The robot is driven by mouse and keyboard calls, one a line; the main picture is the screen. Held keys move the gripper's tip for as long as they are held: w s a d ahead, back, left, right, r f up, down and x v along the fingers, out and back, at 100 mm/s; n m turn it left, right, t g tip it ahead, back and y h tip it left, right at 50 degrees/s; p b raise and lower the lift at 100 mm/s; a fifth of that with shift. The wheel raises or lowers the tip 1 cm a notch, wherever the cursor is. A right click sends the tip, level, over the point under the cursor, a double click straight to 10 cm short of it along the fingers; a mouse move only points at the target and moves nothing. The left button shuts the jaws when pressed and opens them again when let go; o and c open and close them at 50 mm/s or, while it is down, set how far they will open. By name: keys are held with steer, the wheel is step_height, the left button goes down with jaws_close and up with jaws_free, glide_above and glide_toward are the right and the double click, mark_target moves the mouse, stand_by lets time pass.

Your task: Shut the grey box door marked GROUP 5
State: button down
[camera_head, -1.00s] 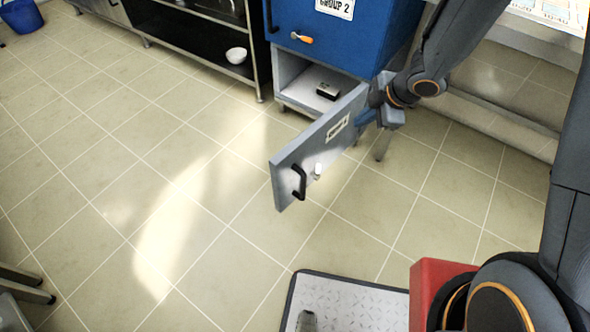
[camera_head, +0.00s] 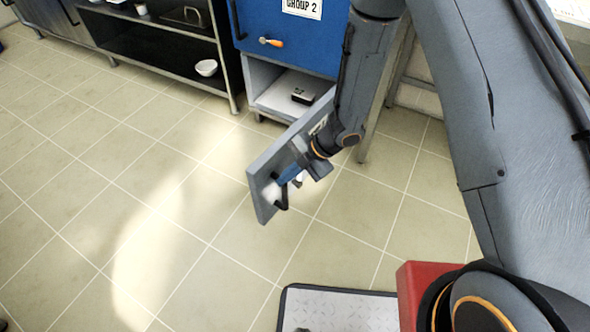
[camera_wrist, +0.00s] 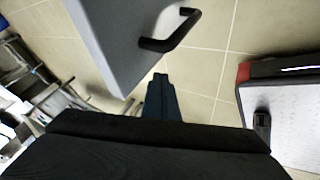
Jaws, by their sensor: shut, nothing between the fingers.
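The grey box door (camera_head: 268,178) stands wide open, swung out from the grey box (camera_head: 275,88) under the blue cabinet. Its label is mostly hidden behind my arm, so GROUP 5 cannot be read. My gripper (camera_head: 282,179) is shut and empty, in front of the door's face near its black handle (camera_head: 283,197). In the wrist view the door (camera_wrist: 118,35) and its handle (camera_wrist: 178,34) are above my shut fingers (camera_wrist: 162,88). I cannot tell whether the fingers touch the door.
The blue cabinet (camera_head: 290,38) marked GROUP 2 sits above, with an orange-handled tool (camera_head: 271,42) on its front. A small dark box (camera_head: 303,96) lies inside the grey box. A black shelf with a white bowl (camera_head: 206,68) stands at left. Tiled floor (camera_head: 120,200) is clear.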

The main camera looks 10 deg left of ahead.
mark_target(263, 181)
steer(key=shift+w+a+f, duration=0.1)
steer(key=shift+w+a, duration=0.2)
steer(key=shift+a, duration=0.35)
steer(key=shift+w+a+f, duration=0.1)
steer(key=shift+w+a, duration=0.25)
steer(key=shift+a, duration=0.25)
steer(key=shift+w+a+f, duration=0.1)
steer(key=shift+w+a, duration=0.2)
steer(key=shift+a, duration=0.35)
steer(key=shift+w, duration=0.1)
